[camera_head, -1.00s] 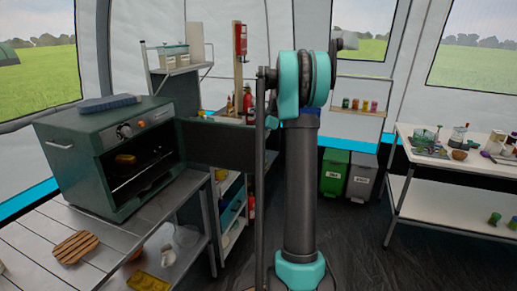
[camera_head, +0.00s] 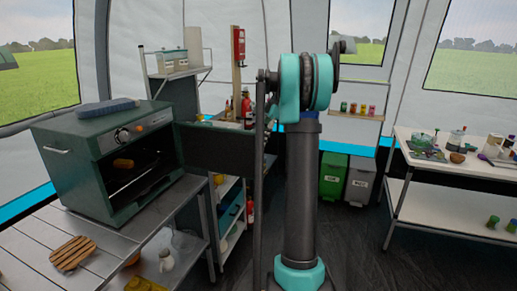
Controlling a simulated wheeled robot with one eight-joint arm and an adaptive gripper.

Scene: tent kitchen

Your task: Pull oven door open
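The dark green oven (camera_head: 78,178) stands on the slatted metal table at the left. Its front opening shows a dark interior with a rack and a small orange-brown item (camera_head: 123,164) inside. A flat dark green panel (camera_head: 212,148), which looks like the oven door, stands swung out to the right of the opening. Its right end is hidden behind my arm. My teal and dark grey arm rises in the middle of the view. My gripper is not visible, so I cannot tell whether it touches the door.
A blue item (camera_head: 108,106) lies on top of the oven. A round wooden trivet (camera_head: 74,253) lies on the slatted table (camera_head: 30,240). Shelves with bottles stand behind the door. Green (camera_head: 333,176) and grey (camera_head: 361,180) bins and a white table (camera_head: 440,198) stand right, with open floor between.

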